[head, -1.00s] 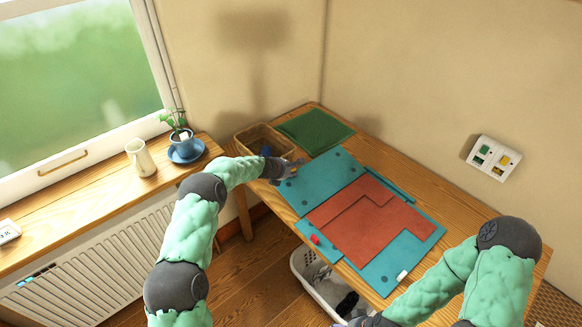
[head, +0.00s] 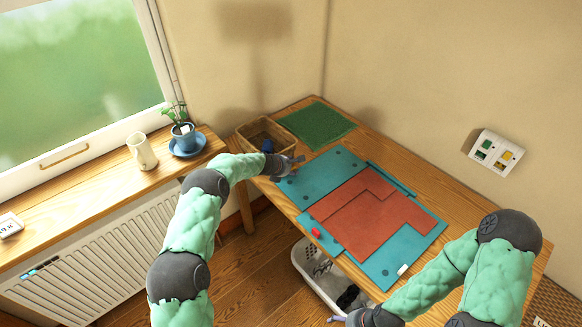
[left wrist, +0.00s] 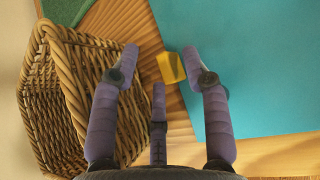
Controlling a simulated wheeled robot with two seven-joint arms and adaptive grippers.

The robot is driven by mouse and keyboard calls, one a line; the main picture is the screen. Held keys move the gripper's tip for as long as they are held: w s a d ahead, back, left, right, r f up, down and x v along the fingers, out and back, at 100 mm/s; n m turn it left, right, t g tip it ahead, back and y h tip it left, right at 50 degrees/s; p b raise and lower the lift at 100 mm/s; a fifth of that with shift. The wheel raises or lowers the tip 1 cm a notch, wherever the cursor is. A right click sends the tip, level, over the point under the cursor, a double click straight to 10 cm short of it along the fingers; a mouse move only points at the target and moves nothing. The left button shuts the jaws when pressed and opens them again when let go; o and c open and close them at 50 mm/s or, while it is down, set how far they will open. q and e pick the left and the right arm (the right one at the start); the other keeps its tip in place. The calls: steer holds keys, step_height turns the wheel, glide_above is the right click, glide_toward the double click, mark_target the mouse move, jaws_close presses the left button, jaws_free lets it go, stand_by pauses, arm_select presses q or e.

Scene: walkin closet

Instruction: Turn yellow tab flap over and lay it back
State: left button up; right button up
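A yellow tab (left wrist: 171,67) shows at the edge of a teal panel in the left wrist view. My left gripper (left wrist: 165,66) is open, with fingers apart on either side of the tab, close to the right finger; I cannot tell whether they touch. In the head view my left gripper (head: 292,165) is over the far left corner of the teal board (head: 332,170) and hides the tab. Red panels (head: 375,222) lie flat on the board. My right gripper (head: 345,319) is only partly in view at the bottom edge.
A wicker basket (head: 246,137) stands beside the left gripper, also left in the wrist view (left wrist: 50,110). A green mat (head: 318,125) lies behind. The board also has a red tab (head: 315,232) and a white tab (head: 402,269). A laundry basket (head: 312,283) is below the table edge.

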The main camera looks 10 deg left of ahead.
arm_select(q)
steer(key=shift+r, duration=0.25)
steer(key=shift+s+a+r, duration=0.15)
steer(key=shift+s+r, duration=0.15)
steer(key=shift+r, duration=0.05)
steer(key=v, duration=1)
steer(key=shift+s+r, duration=0.15)
steer(key=shift+s, duration=0.2)
steer(key=shift+a, duration=0.15)
